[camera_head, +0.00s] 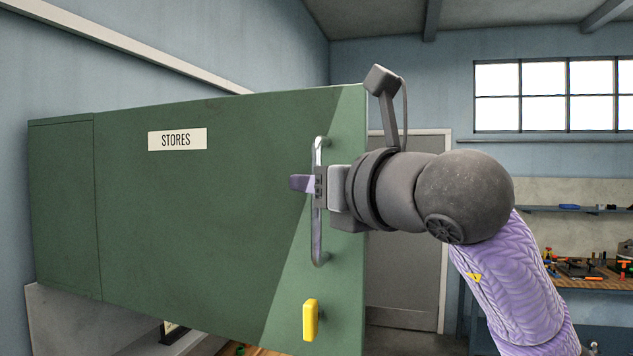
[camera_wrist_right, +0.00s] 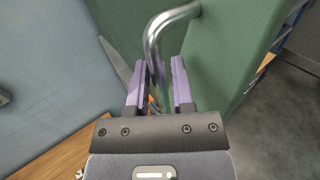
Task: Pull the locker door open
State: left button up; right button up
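The green locker door (camera_head: 215,215) carries a "STORES" label (camera_head: 177,139) and fills the left and middle of the head view. Its upright metal handle (camera_head: 318,244) is near the door's right side. My right gripper (camera_head: 303,184) is at the handle's middle, coming from the right. In the right wrist view the handle (camera_wrist_right: 154,42) runs down between the two purple fingers (camera_wrist_right: 157,80), with some space visible between them, so the gripper looks open around the bar. Contact with the bar cannot be told. I cannot tell whether the door is ajar. My left gripper is out of view.
A yellow block-like fitting (camera_head: 310,320) is on the door below the handle. A grey room door (camera_head: 408,265) stands behind to the right. A workbench (camera_head: 590,283) with tools is at the far right. Open floor (camera_wrist_right: 285,125) shows right of the green panel.

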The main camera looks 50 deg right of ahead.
jog(key=shift+s, duration=0.1)
jog(key=s+a+b, duration=0.1)
jog(key=s+a, duration=0.1)
jog(key=s, duration=0.7)
jog(key=shift+s, duration=0.3)
